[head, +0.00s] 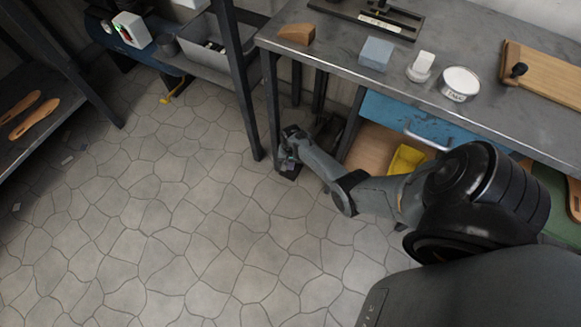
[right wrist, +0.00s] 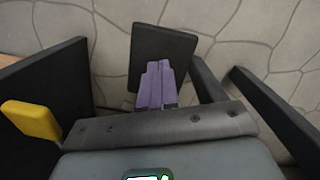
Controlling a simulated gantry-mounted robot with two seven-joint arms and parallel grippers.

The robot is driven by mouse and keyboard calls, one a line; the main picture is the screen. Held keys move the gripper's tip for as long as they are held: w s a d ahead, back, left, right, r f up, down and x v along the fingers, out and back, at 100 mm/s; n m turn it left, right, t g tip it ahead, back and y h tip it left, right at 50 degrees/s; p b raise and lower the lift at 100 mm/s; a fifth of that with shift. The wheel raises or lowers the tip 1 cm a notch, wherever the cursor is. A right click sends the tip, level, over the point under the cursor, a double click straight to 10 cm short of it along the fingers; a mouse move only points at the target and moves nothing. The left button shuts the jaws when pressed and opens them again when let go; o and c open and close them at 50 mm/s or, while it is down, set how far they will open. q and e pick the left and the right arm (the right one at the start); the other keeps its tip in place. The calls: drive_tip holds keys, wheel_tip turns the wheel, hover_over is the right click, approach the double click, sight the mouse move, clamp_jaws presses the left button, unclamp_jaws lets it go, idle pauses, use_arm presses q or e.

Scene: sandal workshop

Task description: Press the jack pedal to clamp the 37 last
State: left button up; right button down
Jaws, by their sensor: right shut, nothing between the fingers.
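My right arm reaches down beside the bench's left legs in the head view, with its gripper (head: 289,158) low near the floor. In the right wrist view the purple fingers (right wrist: 156,88) are together and empty. Their tips overlap a dark, flat pedal-like plate (right wrist: 172,42) just above the floor. I cannot tell whether they touch it. In the head view the dark pedal (head: 288,173) is mostly hidden by the gripper. Dark jack parts (head: 328,128) stand under the bench, partly hidden. I cannot make out the 37 last or its clamping. My left gripper is not in view.
The metal bench (head: 340,50) holds a wooden block, a blue-grey block and a round tin (head: 460,83). Dark posts and a yellow piece (right wrist: 30,120) flank my right wrist. The left floor is mostly clear.

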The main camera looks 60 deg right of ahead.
drive_tip(key=shift+f, duration=0.1)
drive_tip(key=shift+f+b, duration=0.35)
drive_tip(key=shift+f, duration=1.6)
drive_tip(key=shift+w+d+r, duration=0.2)
drive_tip(key=shift+d, duration=0.4)
drive_tip(key=shift+w+d+r, duration=0.2)
drive_tip(key=shift+d+r, duration=0.05)
drive_tip(key=shift+d, duration=0.3)
drive_tip(key=shift+w+d+r, duration=0.2)
drive_tip(key=shift+d, duration=0.4)
drive_tip(key=shift+a, duration=0.15)
